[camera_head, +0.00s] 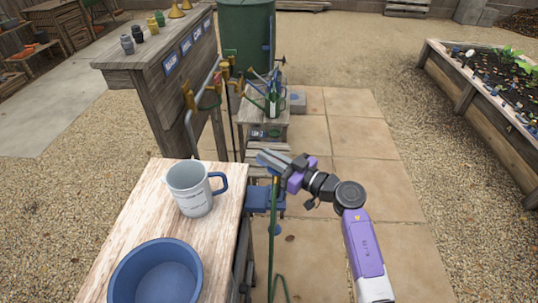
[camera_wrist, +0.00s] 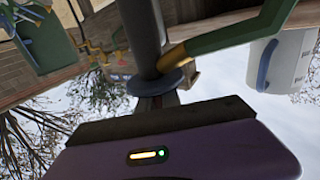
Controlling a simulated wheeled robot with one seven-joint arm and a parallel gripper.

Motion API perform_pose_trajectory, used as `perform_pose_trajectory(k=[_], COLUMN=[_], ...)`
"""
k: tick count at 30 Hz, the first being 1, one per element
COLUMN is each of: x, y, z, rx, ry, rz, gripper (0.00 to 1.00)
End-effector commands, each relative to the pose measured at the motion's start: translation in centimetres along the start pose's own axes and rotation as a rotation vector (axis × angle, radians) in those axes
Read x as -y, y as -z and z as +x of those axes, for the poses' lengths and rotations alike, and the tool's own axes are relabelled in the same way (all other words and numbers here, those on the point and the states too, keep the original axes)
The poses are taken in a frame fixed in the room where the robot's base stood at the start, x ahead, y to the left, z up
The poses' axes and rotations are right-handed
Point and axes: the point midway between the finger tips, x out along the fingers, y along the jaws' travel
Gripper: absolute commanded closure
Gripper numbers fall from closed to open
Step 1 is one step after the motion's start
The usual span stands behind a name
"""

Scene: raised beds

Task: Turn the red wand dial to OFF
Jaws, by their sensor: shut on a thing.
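My gripper (camera_head: 266,159) is at the middle of the head view, shut on a green wand (camera_head: 273,215) that hangs upright below it. In the wrist view, the wand has a green tube (camera_wrist: 235,40), a brass collar (camera_wrist: 173,57) and a grey-blue disc (camera_wrist: 165,82) close to my jaws. A small dark red patch shows just under the disc. I cannot make out a red dial or its OFF mark. More wands with brass and reddish fittings (camera_head: 225,68) stand beside the wooden rack, too small to read.
A wooden table (camera_head: 225,250) at front left bears a white mug (camera_head: 190,190) with a blue handle and a blue bowl (camera_head: 155,275). A wooden stand (camera_head: 262,125) is behind my gripper. A raised bed (camera_head: 460,85) is at right; the paving between is clear.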

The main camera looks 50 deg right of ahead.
Motion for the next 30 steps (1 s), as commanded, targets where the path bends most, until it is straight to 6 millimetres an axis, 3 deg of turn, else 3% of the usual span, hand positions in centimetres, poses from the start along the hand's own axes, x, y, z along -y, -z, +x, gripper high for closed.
perform_pose_trajectory(k=[14, 30], x=[-0.2, -1.3], y=[0.7, -0.2], z=[0.0, -0.3], rx=[0.0, -0.004], ry=[-0.107, -0.488], rz=[0.001, -0.005], gripper=[1.0, 1.0])
